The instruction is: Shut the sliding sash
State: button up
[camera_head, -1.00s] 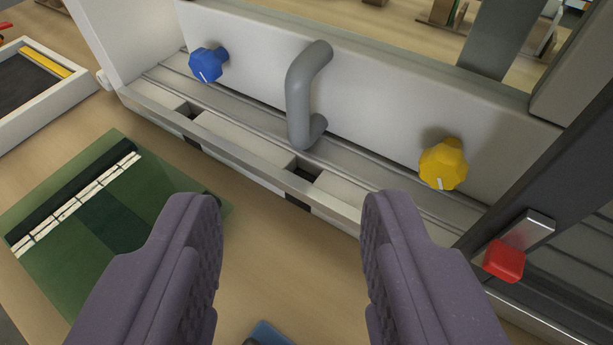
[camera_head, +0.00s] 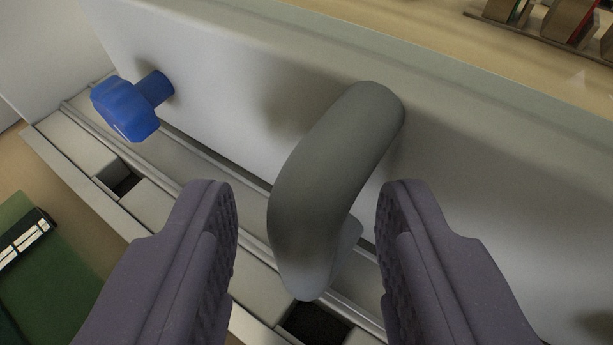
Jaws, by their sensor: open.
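The sliding sash (camera_head: 225,75) is a pale grey panel standing in a frame with a grooved sill. A thick grey bar handle (camera_head: 325,185) sticks out from its face near the middle of the view. My gripper (camera_head: 307,205) is open, with one purple-grey finger on each side of the handle. A gap shows between each fingertip and the handle, so I see no grip on it. The sash's lower edge is partly hidden behind the handle and fingers.
A blue knob (camera_head: 130,105) sticks out of the sash at the left. The sill (camera_head: 75,155) has dark square slots. A green mat (camera_head: 40,285) lies on the wooden surface at lower left. Small items on a rack (camera_head: 555,20) stand beyond the sash at upper right.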

jog(key=shift+c, duration=0.3)
grip_shut()
jog(key=w+a, duration=0.2)
jog(key=w+a+b, duration=0.1)
jog(key=w+a, duration=0.1)
jog(key=a, duration=0.1)
jog(key=shift+a, duration=0.1)
jog(key=shift+a+r, duration=0.1)
jog(key=shift+r, duration=0.2)
jog(key=shift+o, duration=0.3)
grip_release()
jog(key=shift+w+a, duration=0.15)
